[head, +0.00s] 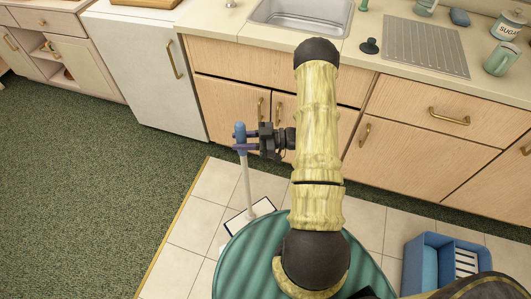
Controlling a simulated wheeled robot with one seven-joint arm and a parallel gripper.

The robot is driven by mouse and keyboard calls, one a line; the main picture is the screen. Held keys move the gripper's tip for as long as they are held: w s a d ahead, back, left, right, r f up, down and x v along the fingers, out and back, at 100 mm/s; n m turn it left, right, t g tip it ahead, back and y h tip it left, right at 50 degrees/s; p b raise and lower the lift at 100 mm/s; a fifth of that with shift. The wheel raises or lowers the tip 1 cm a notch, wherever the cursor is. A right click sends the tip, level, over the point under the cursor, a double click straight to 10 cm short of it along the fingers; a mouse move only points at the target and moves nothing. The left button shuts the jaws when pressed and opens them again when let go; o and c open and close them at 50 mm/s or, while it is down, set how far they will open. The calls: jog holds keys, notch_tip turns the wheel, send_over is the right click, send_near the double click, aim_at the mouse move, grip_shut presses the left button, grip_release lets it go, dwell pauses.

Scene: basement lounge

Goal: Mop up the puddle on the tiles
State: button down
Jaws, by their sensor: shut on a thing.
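My gripper (248,142) is shut on the mop (246,180) near the blue top of its pale handle. The handle leans slightly, running down to a flat white head with a dark edge (248,216). The head is low over the tiles (195,212); I cannot tell whether it touches them. My own green body hides part of the floor just in front of it. I cannot clearly make out the puddle on the visible tiles.
Wooden cabinets (420,140) and a white appliance (135,70) line the back, below a counter with a sink (300,14). A blue compartmented bin (425,262) stands on the tiles at lower right. Green carpet (80,190) lies open at left.

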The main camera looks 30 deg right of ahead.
jog(key=s+d+f+n+g+y+b, duration=0.1)
jog(key=s+d+f+n+g+b, duration=0.2)
jog(key=d+n+g+b, duration=0.3)
jog(key=shift+s+d+n+g, duration=0.25)
jog(key=shift+s+n+g, duration=0.35)
jog(key=shift+g, duration=1.9)
jog(key=shift+w, duration=0.1)
